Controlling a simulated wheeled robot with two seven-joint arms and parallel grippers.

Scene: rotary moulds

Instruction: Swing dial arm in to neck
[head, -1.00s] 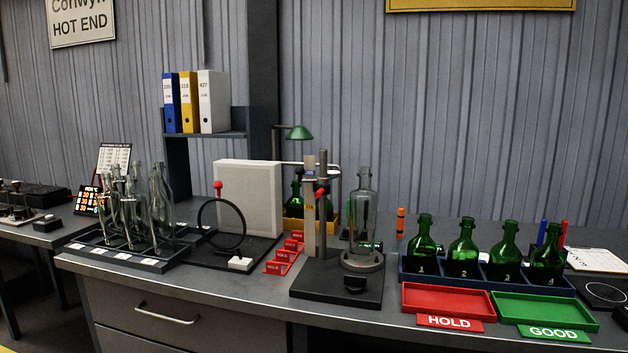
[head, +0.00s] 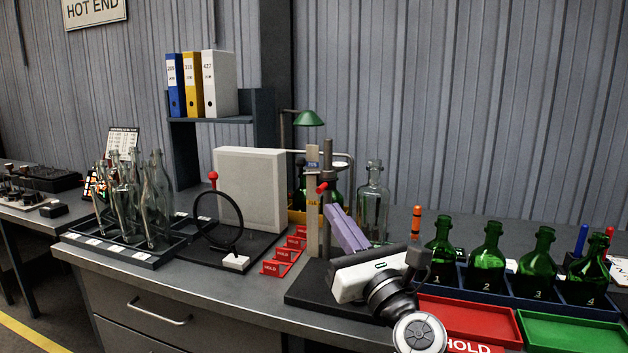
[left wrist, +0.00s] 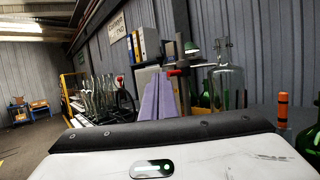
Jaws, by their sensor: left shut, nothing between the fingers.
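The gauge stand has a black base (head: 312,286) and an upright post (head: 327,165) with a red knob (head: 321,188). A thin metal arm (head: 348,157) reaches right from near the post top, close to the bottle neck; I cannot tell whether it touches. The clear bottle (head: 373,206) stands upright right of the post, its foot hidden by my gripper; it also shows in the left wrist view (left wrist: 227,84). My left gripper (head: 333,211), with purple fingers, is shut and empty. Its fingertips are beside the post, left of the bottle, below the red knob. My right gripper is not in view.
Green bottles (head: 487,255) stand in a numbered rack at the right, behind red (head: 468,318) and green (head: 575,332) trays. An orange marker (head: 416,222) stands right of the clear bottle. Red HOLD tags (head: 284,255), a black ring (head: 240,222) and racked clear bottles (head: 125,200) lie left.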

